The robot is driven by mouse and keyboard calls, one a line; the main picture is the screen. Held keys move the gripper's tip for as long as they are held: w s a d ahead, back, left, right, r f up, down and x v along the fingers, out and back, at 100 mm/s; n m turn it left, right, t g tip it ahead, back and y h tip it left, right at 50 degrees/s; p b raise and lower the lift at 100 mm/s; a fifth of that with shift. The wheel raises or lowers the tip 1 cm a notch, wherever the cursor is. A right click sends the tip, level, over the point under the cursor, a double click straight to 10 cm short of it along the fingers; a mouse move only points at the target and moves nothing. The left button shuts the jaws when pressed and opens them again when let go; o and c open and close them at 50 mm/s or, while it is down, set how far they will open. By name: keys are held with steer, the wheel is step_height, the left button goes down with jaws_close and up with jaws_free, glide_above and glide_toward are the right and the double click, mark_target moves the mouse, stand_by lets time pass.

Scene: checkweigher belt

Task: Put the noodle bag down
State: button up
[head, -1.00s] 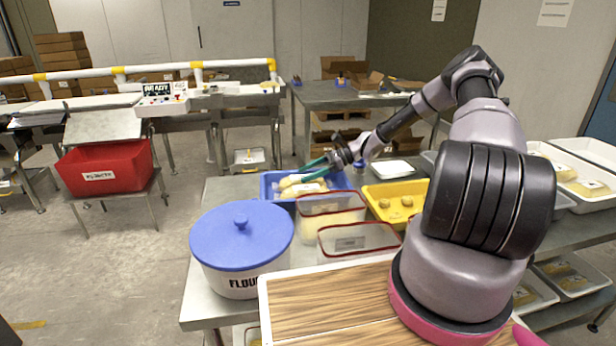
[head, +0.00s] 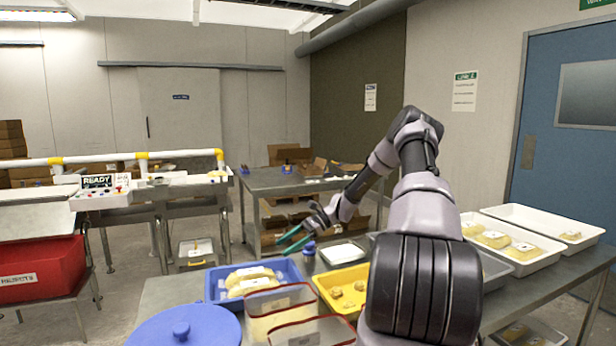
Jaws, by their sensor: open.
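Pale yellow noodle bags (head: 249,280) lie in the blue tray (head: 213,289) on the near steel table. I cannot tell which of them is the task's bag. My gripper (head: 290,242), with teal fingers, is open and empty. It is above the back right corner of the blue tray, apart from the bags.
A yellow tray (head: 325,291) with small nests stands right of the blue tray. Clear red-rimmed bins (head: 282,299) and a blue-lidded flour tub (head: 185,328) are in front. A small dark blue-capped bottle (head: 309,254) stands close to my gripper. A red bin (head: 40,272) is at left.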

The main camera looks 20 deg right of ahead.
steer(key=s+a+r+n+h, duration=0.25)
steer(key=s+r, duration=0.25)
steer(key=r, duration=0.3)
steer(key=s+a+r+n+t+h, duration=0.1)
steer(key=s+r+n+h, duration=0.2)
steer(key=s+r, duration=0.35)
steer(key=s+a+r+n+h, duration=0.1)
steer(key=s+r+n+h, duration=0.2)
steer(key=r, duration=0.7)
steer(key=s+r+n+t+h, duration=0.1)
steer(key=s+r+n+t, duration=0.1)
steer(key=s+r, duration=0.3)
steer(key=s+r+n+t+h, duration=0.1)
steer(key=s+r+n+t, duration=0.2)
steer(key=s, duration=1.1)
step_height(320, 180, up, 2)
steer(key=shift+r+t, duration=0.1)
steer(key=shift+t, duration=0.4)
